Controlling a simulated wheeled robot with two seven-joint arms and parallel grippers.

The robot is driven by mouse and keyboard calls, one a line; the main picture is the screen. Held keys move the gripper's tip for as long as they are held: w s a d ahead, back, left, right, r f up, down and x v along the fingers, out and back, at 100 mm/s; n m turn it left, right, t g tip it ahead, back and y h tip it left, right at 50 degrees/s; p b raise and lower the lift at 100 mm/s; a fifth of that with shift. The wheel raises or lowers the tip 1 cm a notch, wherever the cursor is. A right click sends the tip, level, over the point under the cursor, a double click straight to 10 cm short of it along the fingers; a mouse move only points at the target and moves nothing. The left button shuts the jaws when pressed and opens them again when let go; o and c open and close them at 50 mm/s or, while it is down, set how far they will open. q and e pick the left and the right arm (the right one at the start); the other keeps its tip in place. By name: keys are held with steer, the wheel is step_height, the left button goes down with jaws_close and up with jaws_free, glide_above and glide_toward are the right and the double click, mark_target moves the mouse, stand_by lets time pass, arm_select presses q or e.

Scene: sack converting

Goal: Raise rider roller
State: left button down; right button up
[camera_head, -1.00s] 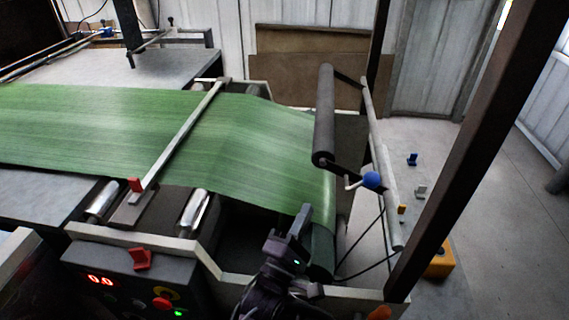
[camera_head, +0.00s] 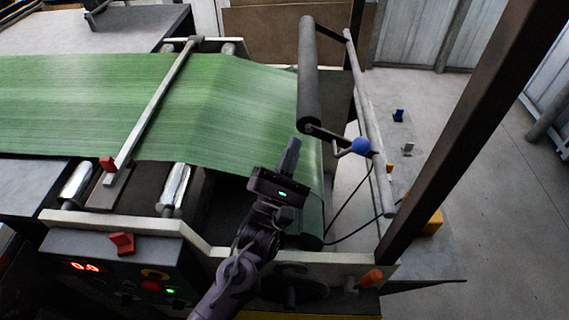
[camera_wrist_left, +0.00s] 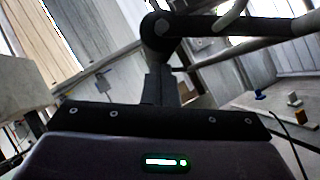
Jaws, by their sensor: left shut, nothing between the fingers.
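The rider roller (camera_head: 308,75) is a dark grey cylinder held by two arms from a pale bar (camera_head: 372,130), above the right end of the green web (camera_head: 230,110). A blue ball knob (camera_head: 361,146) sits on a crank handle beside the roller's near end. My left gripper (camera_head: 292,145) is shut and empty, its fingers pointing up just below the roller's near end and left of the knob. In the left wrist view the shut fingers (camera_wrist_left: 160,86) stand below the dark roller arm (camera_wrist_left: 230,27). The knob does not show clearly there. My right gripper is not in view.
A control panel (camera_head: 112,270) with a red display is at the lower left. A dark slanted post (camera_head: 470,120) stands at the right. An orange knob (camera_head: 371,277) is on the near frame. Black cables hang below the crank. Floor beyond the post is open.

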arm_select(q)
steer(key=shift+x, duration=0.8)
steer(key=shift+d+r+m+g+h+p, duration=0.2)
steer(key=shift+r+m+p, duration=0.1)
steer(key=shift+r+p, duration=0.15)
steer(key=shift+d+r+m+g+h+p, duration=0.1)
steer(key=shift+r+m+h+p, duration=0.15)
steer(key=shift+r+p, duration=0.2)
